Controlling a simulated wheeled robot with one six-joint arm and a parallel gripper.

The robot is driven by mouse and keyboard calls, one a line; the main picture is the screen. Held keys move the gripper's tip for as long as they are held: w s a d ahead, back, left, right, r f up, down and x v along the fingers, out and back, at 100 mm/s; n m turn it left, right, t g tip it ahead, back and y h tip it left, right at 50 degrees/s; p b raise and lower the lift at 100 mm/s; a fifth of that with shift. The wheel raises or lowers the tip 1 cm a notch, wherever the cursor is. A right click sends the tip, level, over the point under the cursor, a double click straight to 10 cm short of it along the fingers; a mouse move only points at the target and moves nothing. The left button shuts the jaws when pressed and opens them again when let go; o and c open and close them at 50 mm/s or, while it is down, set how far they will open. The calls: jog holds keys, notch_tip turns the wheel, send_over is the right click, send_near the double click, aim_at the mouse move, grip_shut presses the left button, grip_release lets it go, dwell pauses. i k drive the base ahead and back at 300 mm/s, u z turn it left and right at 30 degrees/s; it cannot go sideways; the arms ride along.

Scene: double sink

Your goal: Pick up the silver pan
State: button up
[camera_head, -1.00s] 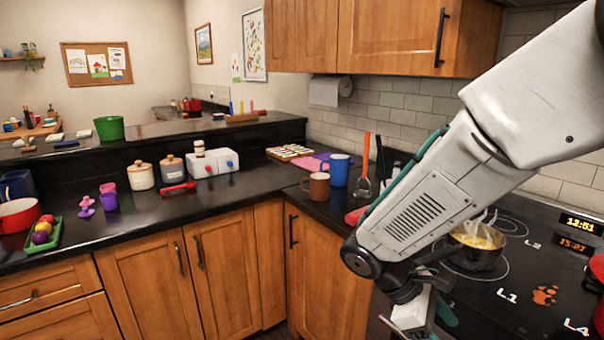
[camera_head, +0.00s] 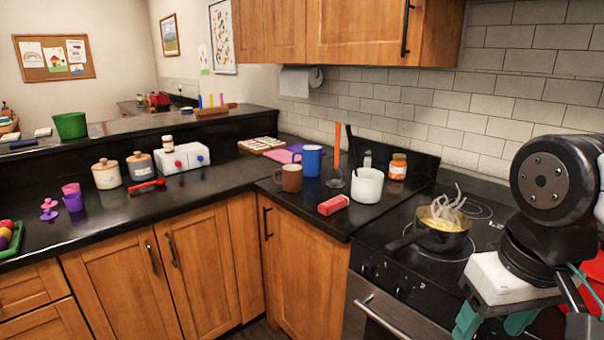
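A dark metallic pan (camera_head: 446,238) with a black handle sits on the stove, holding steaming yellow food. It is the only pan I see that could be the silver one. Its handle points left and toward the front. My gripper (camera_head: 494,323) is at the lower right, in front of and to the right of the pan, apart from it. Its two teal fingers stand apart with nothing seen between them. The bottom edge of the picture cuts off part of the gripper.
A white pot (camera_head: 367,187), a red block (camera_head: 333,205), a brown mug (camera_head: 288,178) and a blue mug (camera_head: 312,160) stand on the counter left of the stove (camera_head: 399,258). Something red (camera_head: 594,268) shows behind my arm at the right edge.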

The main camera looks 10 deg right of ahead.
aim_at(434, 239)
jog(key=u, duration=1.1)
jog(key=i, duration=0.5)
jog(key=z, duration=2.15)
